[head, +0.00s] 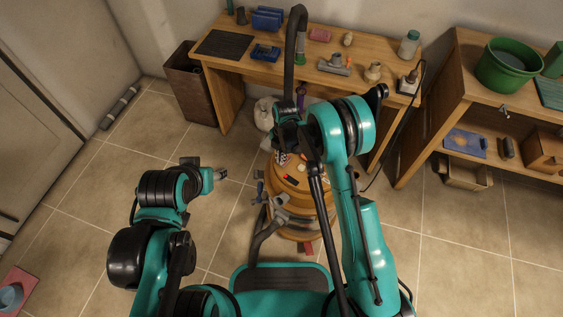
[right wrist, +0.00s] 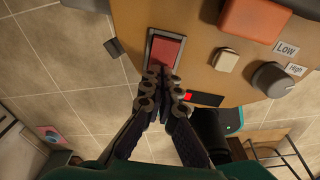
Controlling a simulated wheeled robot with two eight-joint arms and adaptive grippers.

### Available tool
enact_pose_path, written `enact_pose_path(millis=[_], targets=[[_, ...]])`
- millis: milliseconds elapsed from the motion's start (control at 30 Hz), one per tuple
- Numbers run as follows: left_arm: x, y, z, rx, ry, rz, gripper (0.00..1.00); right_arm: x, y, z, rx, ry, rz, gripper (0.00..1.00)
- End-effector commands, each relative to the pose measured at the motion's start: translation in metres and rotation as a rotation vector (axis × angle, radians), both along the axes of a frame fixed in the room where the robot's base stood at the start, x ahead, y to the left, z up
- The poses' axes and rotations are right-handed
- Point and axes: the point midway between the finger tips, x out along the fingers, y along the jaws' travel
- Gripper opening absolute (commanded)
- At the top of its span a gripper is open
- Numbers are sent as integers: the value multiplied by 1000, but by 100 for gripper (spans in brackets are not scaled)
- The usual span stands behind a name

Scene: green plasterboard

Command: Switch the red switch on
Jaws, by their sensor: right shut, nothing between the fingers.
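The red switch (right wrist: 167,50) is a rectangular rocker in a grey frame, set in the orange-brown top of a machine that looks like a vacuum cleaner. In the head view this orange machine (head: 318,184) stands on the floor in front of me, partly hidden by my right arm. My right gripper (right wrist: 163,76) is shut and empty. Its fingertips overlap the lower edge of the red switch in the right wrist view; I cannot tell whether they touch it. My left gripper (head: 217,173) is left of the machine, away from it; its jaws are too small to read.
Beside the switch are a beige button (right wrist: 227,60), a dark knob (right wrist: 271,79) near Low and High labels, and an orange block (right wrist: 254,19). A dark hose (head: 291,50) rises from the machine. A wooden workbench (head: 235,75) stands behind. Tiled floor is free at left.

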Motion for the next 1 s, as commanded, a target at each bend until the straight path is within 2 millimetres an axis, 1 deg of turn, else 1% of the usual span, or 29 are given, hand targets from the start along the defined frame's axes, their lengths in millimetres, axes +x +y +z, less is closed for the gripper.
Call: enact_pose_path(millis=[267, 633, 900, 1000], targets=[[0, 0, 1, 0, -1, 0, 50, 0, -1, 1, 1, 1, -1, 0], [0, 0, 1, 0, -1, 0, 50, 10, -9, 6, 1, 2, 0, 0], [0, 0, 1, 0, 0, 0, 50, 10, -10, 6, 1, 2, 0, 0], [0, 0, 3, 0, 0, 0, 50, 10, -8, 10, 1, 2, 0, 0]])
